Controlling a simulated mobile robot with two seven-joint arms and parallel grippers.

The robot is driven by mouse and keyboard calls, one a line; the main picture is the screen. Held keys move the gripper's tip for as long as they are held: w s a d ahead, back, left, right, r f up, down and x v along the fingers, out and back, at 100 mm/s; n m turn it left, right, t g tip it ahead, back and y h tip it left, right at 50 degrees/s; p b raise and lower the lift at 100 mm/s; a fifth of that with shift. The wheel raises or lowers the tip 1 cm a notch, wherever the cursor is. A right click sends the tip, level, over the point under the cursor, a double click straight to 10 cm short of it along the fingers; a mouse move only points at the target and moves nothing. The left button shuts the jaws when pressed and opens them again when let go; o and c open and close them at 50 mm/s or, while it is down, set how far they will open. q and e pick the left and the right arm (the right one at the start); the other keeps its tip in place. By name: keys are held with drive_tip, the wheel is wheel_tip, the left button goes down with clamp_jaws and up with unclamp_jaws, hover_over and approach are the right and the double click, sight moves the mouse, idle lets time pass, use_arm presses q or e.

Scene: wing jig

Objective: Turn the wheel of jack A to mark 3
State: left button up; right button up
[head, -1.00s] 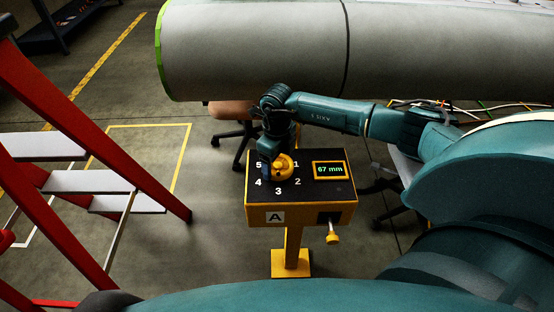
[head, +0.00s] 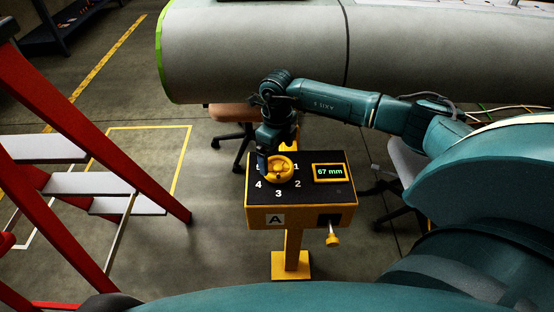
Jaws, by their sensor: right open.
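Jack A (head: 302,215) is a yellow box with a black top, on a yellow post, with a label "A" on its front. The display (head: 328,172) reads 67 mm. My right gripper (head: 262,165) is open at the wheel's upper left edge and covers the number there. I cannot tell whether it touches the wheel. My left gripper is not in view.
A red ladder (head: 95,130) with grey steps stands at the left. A large grey wing section (head: 260,50) spans the back. A crank with a yellow knob (head: 332,240) sticks out of the jack's front. Chairs (head: 232,115) stand behind the jack.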

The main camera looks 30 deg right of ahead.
sight(277, 165)
wheel_tip(277, 165, up, 9)
idle(0.8)
